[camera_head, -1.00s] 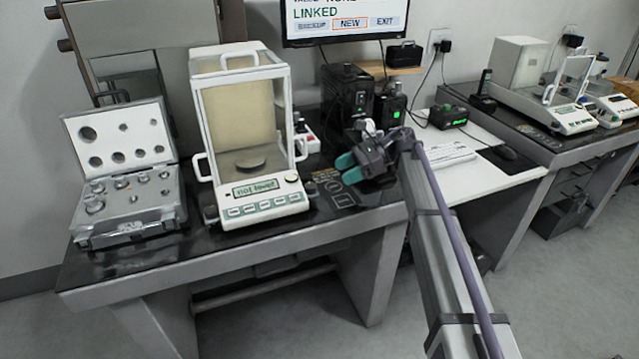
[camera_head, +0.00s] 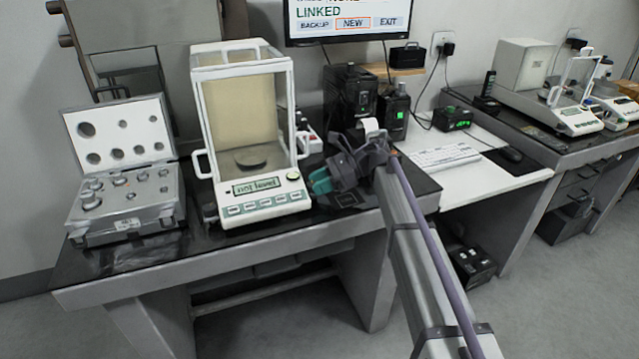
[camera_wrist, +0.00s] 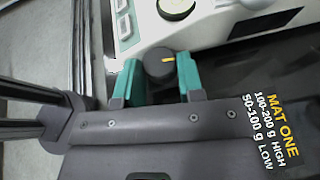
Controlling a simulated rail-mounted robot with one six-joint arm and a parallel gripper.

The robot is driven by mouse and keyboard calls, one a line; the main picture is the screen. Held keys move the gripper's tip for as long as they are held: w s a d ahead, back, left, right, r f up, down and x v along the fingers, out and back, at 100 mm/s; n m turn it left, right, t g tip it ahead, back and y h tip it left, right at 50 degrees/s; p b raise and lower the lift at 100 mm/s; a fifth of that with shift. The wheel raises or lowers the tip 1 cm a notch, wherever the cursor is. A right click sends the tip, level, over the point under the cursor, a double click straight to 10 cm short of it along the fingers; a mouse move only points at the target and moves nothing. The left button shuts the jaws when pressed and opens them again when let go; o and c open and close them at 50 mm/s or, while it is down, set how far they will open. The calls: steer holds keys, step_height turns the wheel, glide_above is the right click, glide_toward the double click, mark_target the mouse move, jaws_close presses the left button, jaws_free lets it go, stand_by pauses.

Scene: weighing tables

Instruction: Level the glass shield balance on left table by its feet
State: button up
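The glass shield balance (camera_head: 270,215) stands on the left table (camera_head: 150,262), and its display seems to read "NOT LEVEL". Its round level vial (camera_head: 292,175) is at the front right; the bubble is too small to read. My gripper (camera_head: 320,181) is at the balance's front right corner. The front left foot (camera_head: 210,213) also shows; the right foot is hidden in the head view.
An open case of weights (camera_head: 125,212) stands left of the balance. Dark boxes with green lights (camera_head: 352,95) stand behind my gripper. A printed mat (camera_wrist: 270,130) lies right of the balance. A keyboard (camera_head: 445,157) lies on the white desk. More balances (camera_head: 560,112) are at the far right.

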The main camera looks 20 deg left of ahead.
steer(key=c, duration=0.4)
steer(key=m+t, duration=0.1)
steer(key=s+m+t+y, duration=0.1)
steer(key=t, duration=0.1)
steer(key=shift+d+m, duration=0.2)
steer(key=shift+m, duration=0.2)
steer(key=shift+w+m+t+y, duration=0.15)
steer(key=shift+m+t+y, duration=0.25)
steer(key=shift+m+t, duration=0.55)
steer(key=o, duration=0.9)
steer(key=shift+o, duration=0.2)
steer(key=shift+w+a, duration=0.1)
